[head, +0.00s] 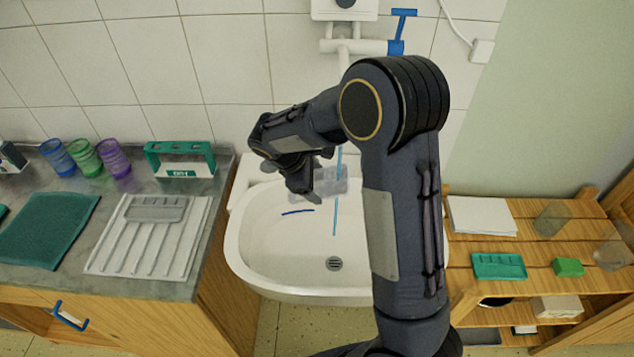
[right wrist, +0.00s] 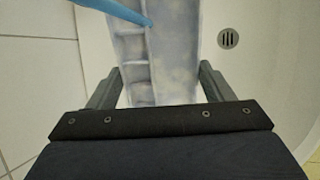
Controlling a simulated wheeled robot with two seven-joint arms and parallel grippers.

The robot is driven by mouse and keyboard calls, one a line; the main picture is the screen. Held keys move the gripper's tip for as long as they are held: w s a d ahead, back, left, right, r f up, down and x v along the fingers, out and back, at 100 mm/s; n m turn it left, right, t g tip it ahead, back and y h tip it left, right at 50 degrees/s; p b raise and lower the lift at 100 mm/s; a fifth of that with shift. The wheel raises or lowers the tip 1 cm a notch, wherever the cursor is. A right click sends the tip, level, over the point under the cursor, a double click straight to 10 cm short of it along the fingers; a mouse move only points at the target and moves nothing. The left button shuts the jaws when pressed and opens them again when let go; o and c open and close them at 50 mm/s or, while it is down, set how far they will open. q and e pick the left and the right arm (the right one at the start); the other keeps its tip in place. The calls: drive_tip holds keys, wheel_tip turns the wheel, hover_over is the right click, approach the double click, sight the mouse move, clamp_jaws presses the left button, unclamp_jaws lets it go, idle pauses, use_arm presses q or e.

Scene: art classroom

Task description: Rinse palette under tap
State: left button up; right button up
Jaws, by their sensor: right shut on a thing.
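My right gripper (head: 306,184) is over the white sink (head: 270,245), shut on a pale palette (head: 328,186). In the right wrist view the palette (right wrist: 172,55) lies between the two fingers (right wrist: 158,88); it has compartments and cloudy grey-blue smears. The wall tap (head: 360,46) has a blue lever (head: 400,32). A thin blue stream of water (head: 335,215) runs down into the sink. In the right wrist view the stream (right wrist: 118,10) meets the palette's upper part. My arm hides part of the tap and sink. My left gripper is out of view.
A ribbed white drainboard (head: 130,250) holds a grey palette (head: 157,208) on the left counter. A green cloth (head: 48,230), several coloured cups (head: 85,157) and a green holder (head: 180,160) are nearby. A wooden shelf (head: 540,250) with a green tray (head: 498,266) stands right.

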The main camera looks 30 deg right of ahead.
drive_tip(key=shift+s, duration=0.1)
drive_tip(key=a, duration=0.8)
drive_tip(key=shift+s, duration=0.25)
idle(0.4)
idle(1.1)
drive_tip(key=a+r+p, duration=0.4)
drive_tip(key=a, duration=0.1)
drive_tip(key=shift+s, duration=0.15)
idle(0.5)
